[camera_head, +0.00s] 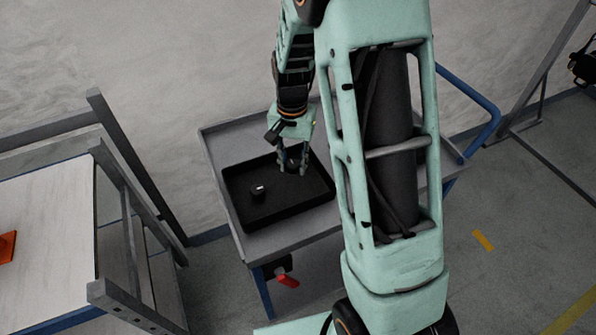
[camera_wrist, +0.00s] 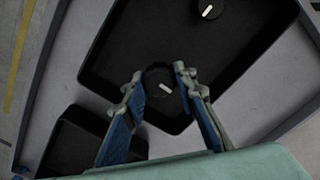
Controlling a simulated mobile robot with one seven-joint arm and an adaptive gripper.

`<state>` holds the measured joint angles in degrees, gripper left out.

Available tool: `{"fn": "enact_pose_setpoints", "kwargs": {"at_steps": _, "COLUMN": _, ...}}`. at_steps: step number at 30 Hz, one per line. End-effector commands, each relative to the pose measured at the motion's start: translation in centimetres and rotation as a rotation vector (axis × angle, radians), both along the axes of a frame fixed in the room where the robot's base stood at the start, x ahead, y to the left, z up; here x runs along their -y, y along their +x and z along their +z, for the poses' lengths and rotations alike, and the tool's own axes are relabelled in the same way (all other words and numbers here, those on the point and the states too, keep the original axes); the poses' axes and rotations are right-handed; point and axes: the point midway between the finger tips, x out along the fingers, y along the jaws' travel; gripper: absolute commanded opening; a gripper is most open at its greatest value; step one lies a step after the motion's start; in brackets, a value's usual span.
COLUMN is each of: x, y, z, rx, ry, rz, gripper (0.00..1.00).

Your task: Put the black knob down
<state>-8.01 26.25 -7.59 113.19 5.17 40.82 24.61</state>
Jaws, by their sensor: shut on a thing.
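My gripper (camera_head: 292,170) reaches down over the black tray (camera_head: 290,200). In the wrist view, my gripper (camera_wrist: 159,75) is shut on a round black knob (camera_wrist: 164,88) with a white mark on top. The knob sits between the blue-and-grey fingertips, over the tray's near part. I cannot tell whether it touches the tray floor. In the head view the fingers mostly hide it. A second black knob (camera_head: 258,189) with a white mark lies in the tray, apart from my gripper. It also shows at the top of the wrist view (camera_wrist: 208,12).
The tray stands on a grey cart top (camera_head: 285,240) with a blue frame. Another black container (camera_wrist: 75,140) is at lower left in the wrist view. A grey-framed table (camera_head: 50,245) stands left, and a wall is behind. The tray's middle is bare.

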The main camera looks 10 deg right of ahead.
Motion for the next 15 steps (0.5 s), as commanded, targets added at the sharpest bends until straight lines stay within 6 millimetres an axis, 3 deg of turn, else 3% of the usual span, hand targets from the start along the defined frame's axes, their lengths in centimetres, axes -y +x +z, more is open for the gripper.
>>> {"fn": "enact_pose_setpoints", "kwargs": {"at_steps": 8, "x": 1.3, "y": 0.6, "z": -1.8, "rx": -0.001, "ry": 0.000, "rz": 0.000, "gripper": 0.06}}
{"fn": "enact_pose_setpoints", "kwargs": {"at_steps": 15, "x": 1.6, "y": 0.8, "z": -5.0, "rx": -0.003, "ry": 0.000, "rz": -0.001, "gripper": 0.06}}
